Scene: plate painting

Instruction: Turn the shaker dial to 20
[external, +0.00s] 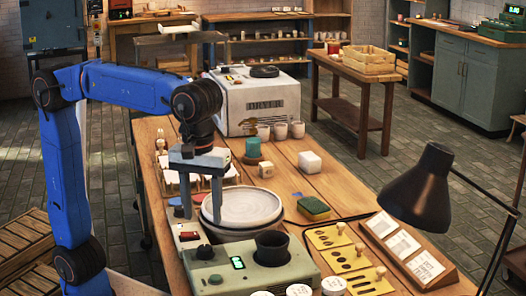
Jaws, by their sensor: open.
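A pale green machine (250,268) stands at the front of the wooden table, with a small lit green display (237,263) and a dark cup-shaped holder (272,247) on top. It looks like the shaker. A dark round knob (205,252) at its left back may be the dial; its setting and the display's digits are too small to read. My gripper (202,212) points down, its two fingers apart and empty, behind and above the knob in the picture. It appears not to touch the knob. The fingers overlap the left edge of the plate stack in this view.
A stack of pale round plates or bowls (243,205) is right of my gripper. A dryer (255,103) stands behind.

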